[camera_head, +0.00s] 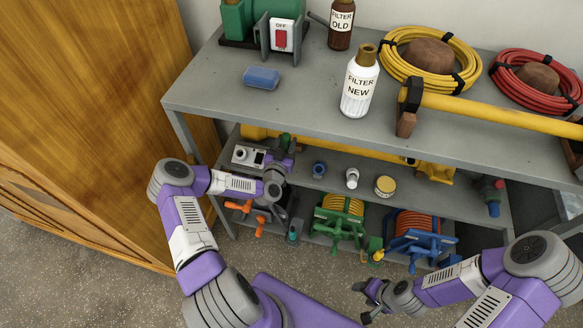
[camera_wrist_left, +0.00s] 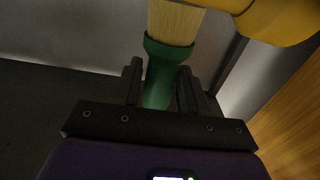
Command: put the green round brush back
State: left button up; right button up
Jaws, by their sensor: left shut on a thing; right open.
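The green round brush (camera_wrist_left: 160,75) is in my left wrist view, with a green handle and collar and pale bristles pointing away from me. My left gripper (camera_wrist_left: 161,88) is shut on its green handle, with one finger on each side. In the head view my left gripper (camera_head: 284,150) is in at the middle shelf under the tabletop, and a bit of green (camera_head: 285,138) shows at its tip; the rest of the brush is hidden there. My right gripper (camera_head: 368,300) is open and empty in front of the lower shelf.
Above is the grey tabletop (camera_head: 240,98) with its front edge over the middle shelf (camera_head: 330,195). A yellow beam (camera_head: 340,147) runs close to the brush. A white device (camera_head: 248,156), small cans and cable reels (camera_head: 340,215) stand nearby. A wooden cabinet (camera_head: 90,110) is left.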

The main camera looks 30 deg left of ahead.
pick_arm(q)
jog(key=shift+w+a+f, duration=0.25)
jog(key=shift+w+f, duration=0.05)
notch_tip(320, 180, down, 5)
jog(key=shift+s+f+b, duration=0.1)
jog(key=shift+f+b, duration=0.05)
jog(key=shift+b, duration=1)
jog(key=shift+f+b, duration=0.7)
jog(key=shift+f, duration=1.3)
jog(key=shift+f, duration=0.2)
jog(key=o, duration=1.1)
jog(key=shift+c, duration=0.2)
jog(key=shift+r, duration=0.2)
